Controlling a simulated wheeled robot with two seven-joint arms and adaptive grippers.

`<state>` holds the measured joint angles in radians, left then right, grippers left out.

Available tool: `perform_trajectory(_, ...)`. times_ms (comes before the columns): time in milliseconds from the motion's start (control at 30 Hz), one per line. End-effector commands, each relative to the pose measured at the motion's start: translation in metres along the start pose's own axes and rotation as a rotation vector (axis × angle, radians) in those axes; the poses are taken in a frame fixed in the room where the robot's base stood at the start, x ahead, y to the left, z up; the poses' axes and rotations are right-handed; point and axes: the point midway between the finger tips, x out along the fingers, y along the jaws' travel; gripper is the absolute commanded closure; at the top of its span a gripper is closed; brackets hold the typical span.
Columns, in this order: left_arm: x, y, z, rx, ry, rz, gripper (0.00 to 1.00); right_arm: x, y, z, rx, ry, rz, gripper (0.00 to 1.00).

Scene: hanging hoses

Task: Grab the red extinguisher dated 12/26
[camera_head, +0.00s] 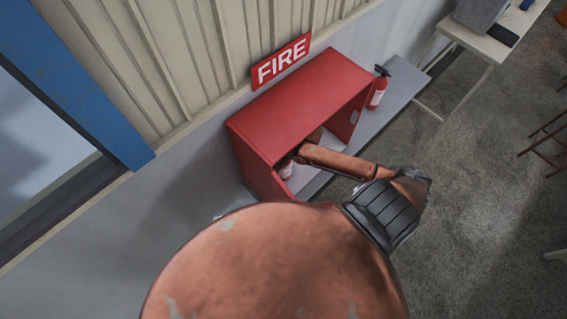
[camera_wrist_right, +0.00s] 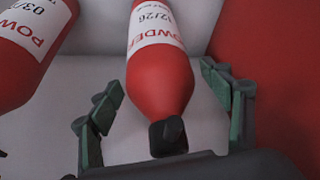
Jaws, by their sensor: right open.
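The red extinguisher dated 12/26 (camera_wrist_right: 160,75) is in the middle of the right wrist view, with a white POWDER label and a black end pointing toward my gripper. My right gripper (camera_wrist_right: 160,88) is open, with one green-padded finger on each side of that extinguisher; gaps show between the fingers and its body. A second red extinguisher (camera_wrist_right: 30,60), with a label starting 03/, is at the left, outside the fingers. In the head view my right arm reaches into the red cabinet (camera_head: 290,100), hiding the gripper. Part of an extinguisher (camera_head: 286,170) shows inside. My left gripper is out of view.
A FIRE sign (camera_head: 281,60) is on the wall above the cabinet. The cabinet's red side wall (camera_wrist_right: 265,80) is close right of my gripper.

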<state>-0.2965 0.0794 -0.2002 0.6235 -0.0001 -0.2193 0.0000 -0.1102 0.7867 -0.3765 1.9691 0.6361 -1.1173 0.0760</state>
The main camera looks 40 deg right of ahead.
Motion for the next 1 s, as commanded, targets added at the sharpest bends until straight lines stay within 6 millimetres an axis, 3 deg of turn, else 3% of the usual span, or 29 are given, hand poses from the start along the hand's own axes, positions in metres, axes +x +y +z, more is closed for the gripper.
perform_trajectory(367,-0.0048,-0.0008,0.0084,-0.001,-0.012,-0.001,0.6,0.0094,-0.0004,0.0047,0.002,-0.005,-0.001,0.29)
perform_trajectory(1000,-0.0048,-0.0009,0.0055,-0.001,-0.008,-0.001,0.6,0.0091,-0.0002,0.0049,0.002,-0.005,0.0,0.73)
